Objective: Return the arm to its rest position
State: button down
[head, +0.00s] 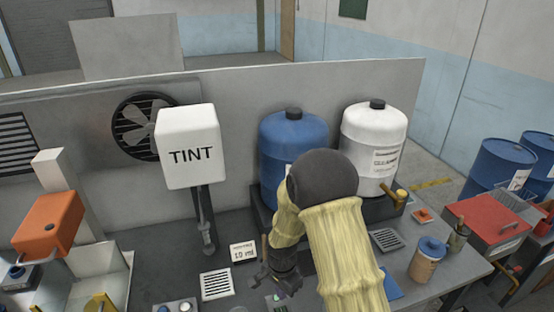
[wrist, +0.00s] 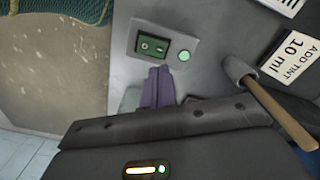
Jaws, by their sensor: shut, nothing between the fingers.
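My arm, in a pale yellow sleeve, reaches forward over the grey counter (head: 150,232) in the head view. My gripper (head: 278,287) is low over the counter's front part, left of the sleeve. In the wrist view my gripper (wrist: 158,72) shows as two purple-grey fingers held together, with nothing between them. Just past the fingertips is a green rocker switch (wrist: 152,45) on a grey panel. A round green light (wrist: 183,55) sits beside it. Whether the fingers touch the panel I cannot tell.
A wooden-handled tool (wrist: 270,105) lies close right of my gripper, near the ADD TINT card (wrist: 295,55). Behind stand the TINT box (head: 188,147), a blue drum (head: 285,145) and a white drum (head: 373,150). A cup (head: 425,262) stands right of my arm.

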jog(key=s+d+r+n+t, duration=0.1)
jog(key=s+d+r+n, duration=0.3)
jog(key=s+d+r, duration=0.2)
jog(key=s+d+r+n+t, duration=0.1)
jog(key=s+d+r+n, duration=0.3)
jog(key=r, duration=0.7)
jog(key=s+d, duration=0.2)
jog(key=d, duration=0.1)
jog(key=shift+s+d+n+t, duration=0.2)
jog(key=shift+s+n+t, duration=0.1)
jog(key=shift+n, duration=0.1)
jog(key=shift+w, duration=0.15)
